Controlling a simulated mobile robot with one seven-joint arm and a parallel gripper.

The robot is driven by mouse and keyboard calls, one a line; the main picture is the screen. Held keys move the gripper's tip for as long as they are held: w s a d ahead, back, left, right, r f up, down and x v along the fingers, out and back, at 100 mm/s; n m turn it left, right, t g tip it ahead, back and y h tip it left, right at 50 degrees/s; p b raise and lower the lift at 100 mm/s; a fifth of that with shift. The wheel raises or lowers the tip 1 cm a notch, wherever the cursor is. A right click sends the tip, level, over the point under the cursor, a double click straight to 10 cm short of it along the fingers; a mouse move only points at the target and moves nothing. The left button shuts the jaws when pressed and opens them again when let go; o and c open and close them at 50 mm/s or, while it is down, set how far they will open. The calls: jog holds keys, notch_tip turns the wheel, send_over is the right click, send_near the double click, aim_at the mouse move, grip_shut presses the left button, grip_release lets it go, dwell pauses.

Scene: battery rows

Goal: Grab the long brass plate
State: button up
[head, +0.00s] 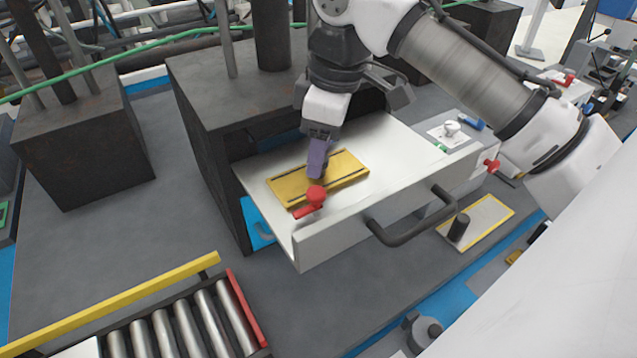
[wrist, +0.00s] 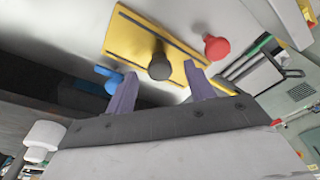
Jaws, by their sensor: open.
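The long brass plate (head: 346,170) is a flat yellow bar with dark lines along its edges. It lies in an open white drawer (head: 392,139). My gripper (head: 317,172) is over the plate's middle, pointing down. In the wrist view, my gripper (wrist: 160,82) is open, with its two purple fingers apart. The brass plate (wrist: 135,38) shows beyond the fingertips, with a dark round knob (wrist: 159,67) on it that appears between them. In the head view the gripper hides this knob. I cannot tell whether the fingers touch the plate.
A red knobbed piece (head: 316,195) lies in the drawer beside the plate, near the front wall; it also shows in the wrist view (wrist: 216,46). A blue piece (wrist: 105,74) is left of the fingers. The drawer's front has a dark handle (head: 412,225). A dark cabinet (head: 205,90) surrounds the drawer's back.

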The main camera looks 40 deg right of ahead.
jog(key=shift+w+a+f+b, duration=0.1)
jog(key=shift+w+f+b, duration=0.05)
jog(key=shift+f+b, duration=0.95)
jog(key=shift+f, duration=0.15)
jog(key=shift+c, duration=0.3)
jog(key=shift+p, duration=0.3)
grip_shut()
